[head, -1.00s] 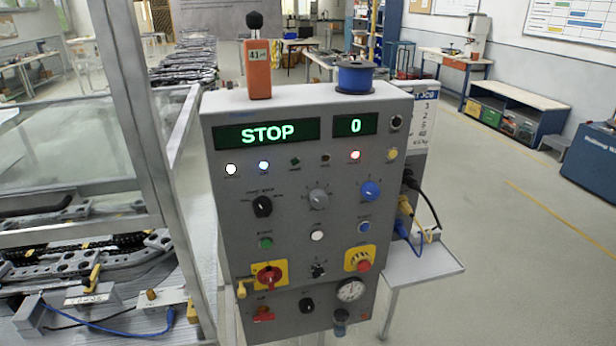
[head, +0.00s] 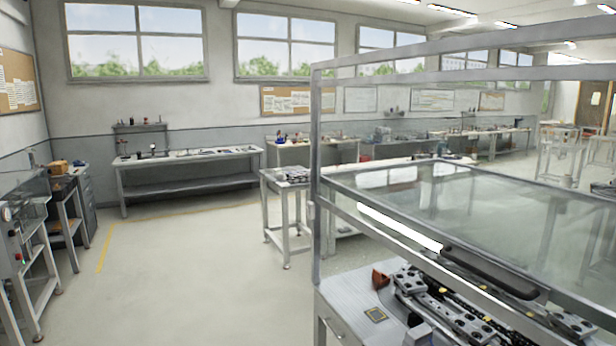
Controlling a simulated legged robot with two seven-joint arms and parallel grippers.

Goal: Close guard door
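The guard (head: 318,150) is a grey metal frame on the right of the head view. A clear panel with a grey rim (head: 400,237), which looks like the guard door, sits in it. A long black handle (head: 490,272) is on the panel's near rim. A gap shows between the frame's top bars and the panel. I cannot tell exactly how far the door stands open. Below the near rim, the ring track (head: 450,310) with metal carriers lies on a grey bench. Neither of my grippers is in view.
Open floor (head: 180,270) lies left of the guard. A small metal stand (head: 287,215) is just behind the guard's left post. A workbench (head: 185,160) stands at the back wall. More equipment (head: 30,240) stands at the left edge.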

